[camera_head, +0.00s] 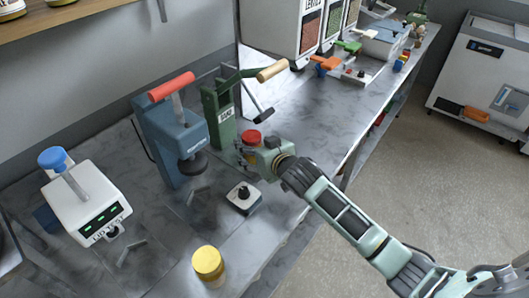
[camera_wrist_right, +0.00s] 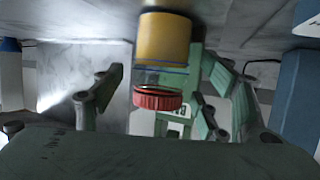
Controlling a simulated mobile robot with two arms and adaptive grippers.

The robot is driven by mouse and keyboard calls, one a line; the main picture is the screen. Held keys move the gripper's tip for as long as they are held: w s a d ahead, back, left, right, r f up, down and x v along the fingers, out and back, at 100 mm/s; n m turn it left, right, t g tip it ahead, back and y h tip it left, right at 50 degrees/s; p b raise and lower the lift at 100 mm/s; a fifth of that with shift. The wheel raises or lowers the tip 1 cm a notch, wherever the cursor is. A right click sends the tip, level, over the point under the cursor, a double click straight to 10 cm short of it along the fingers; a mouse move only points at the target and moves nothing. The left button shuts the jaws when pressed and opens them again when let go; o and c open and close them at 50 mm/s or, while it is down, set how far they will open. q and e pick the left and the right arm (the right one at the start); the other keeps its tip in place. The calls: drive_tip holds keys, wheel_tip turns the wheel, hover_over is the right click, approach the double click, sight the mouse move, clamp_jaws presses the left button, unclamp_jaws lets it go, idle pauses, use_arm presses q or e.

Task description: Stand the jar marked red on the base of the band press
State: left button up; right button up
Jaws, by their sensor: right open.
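The jar with the red lid (camera_head: 251,137) stands upright beside the green press (camera_head: 219,118), which has a tan handle and a small white label. In the right wrist view, which is upside down, the jar (camera_wrist_right: 160,60) shows a yellow body and a ribbed red lid. The green press (camera_wrist_right: 185,125) is behind it there. My right gripper (camera_head: 252,155) is at the jar. In the wrist view its fingers (camera_wrist_right: 152,95) are spread on either side of the jar, with gaps visible. Whether the jar's bottom rests on the press base or the bench is hidden. My left gripper is out of view.
A blue press (camera_head: 175,135) with a red handle stands left of the green press. A small box with a black knob (camera_head: 243,196) and a yellow-lidded jar (camera_head: 208,262) are nearer. A white tester (camera_head: 88,200) is at left. Dispensers (camera_head: 300,28) stand behind.

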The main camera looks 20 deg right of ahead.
drive_tip(key=b+v, duration=0.1)
drive_tip(key=v, duration=1)
drive_tip(key=shift+s+f, duration=0.1)
drive_tip(key=shift+s, duration=0.05)
